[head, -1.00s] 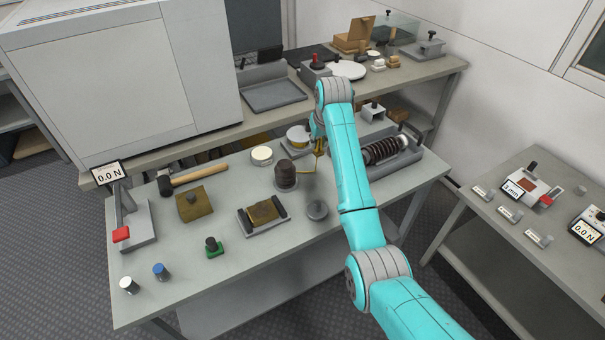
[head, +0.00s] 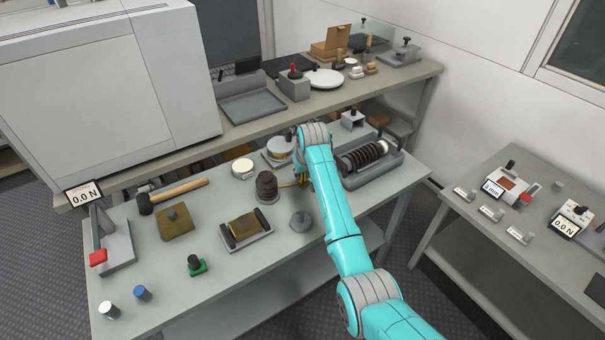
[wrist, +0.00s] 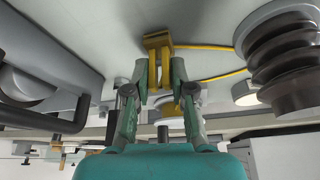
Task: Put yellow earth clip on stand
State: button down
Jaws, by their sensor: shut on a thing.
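My gripper (wrist: 160,85) is shut on the yellow earth clip (wrist: 158,48) in the wrist view. The clip sits between the fingertips, with yellow cable running right from it towards a brown ribbed post (wrist: 285,55). In the head view the arm hides most of the gripper; yellow cable (head: 290,184) shows between it and the brown post (head: 267,187). A yellow and white drum (head: 280,149) on a grey plate stands just behind. I cannot tell which piece is the stand.
A ribbed brown insulator (head: 362,157) lies in a grey cradle right of my arm. A hammer (head: 180,195), brown block (head: 175,222) and clamp tray (head: 245,230) lie to the left. The right front of the table (head: 380,205) is fairly clear.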

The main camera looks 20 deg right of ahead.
jog(key=c, duration=1)
grip_release()
jog(key=shift+f, duration=0.1)
jog(key=v, duration=1.2)
jog(key=shift+s, duration=0.1)
